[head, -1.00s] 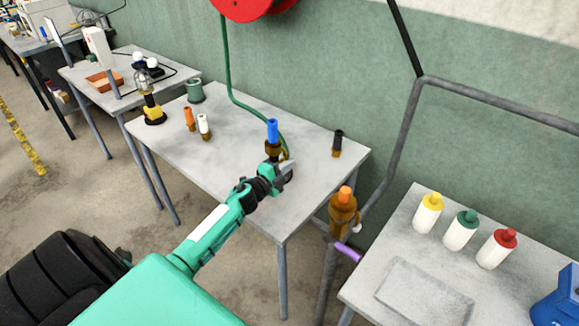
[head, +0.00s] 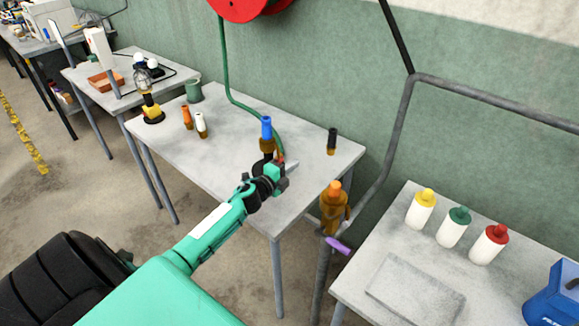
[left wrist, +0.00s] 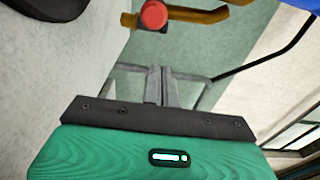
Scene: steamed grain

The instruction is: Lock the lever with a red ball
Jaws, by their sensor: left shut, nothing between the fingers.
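The red ball (left wrist: 153,14) is at the top of the left wrist view, in front of a brass-coloured fitting (left wrist: 195,17). In the head view a small red spot (head: 281,157) shows just above my left gripper (head: 279,175), beside the blue-tipped brass fitting (head: 266,130) on the middle table. The lever's arm is mostly hidden by the gripper in the head view. In the left wrist view my left gripper's fingers (left wrist: 155,85) are together and empty, below the ball with a gap in the picture. My right gripper is not in view.
The middle table (head: 215,150) also holds an orange nozzle (head: 187,117), a white nozzle (head: 201,125) and a black nozzle (head: 332,141). A green hose (head: 228,80) hangs from a red reel (head: 240,8). A pipe with an orange-topped valve (head: 334,205) stands right of the table.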

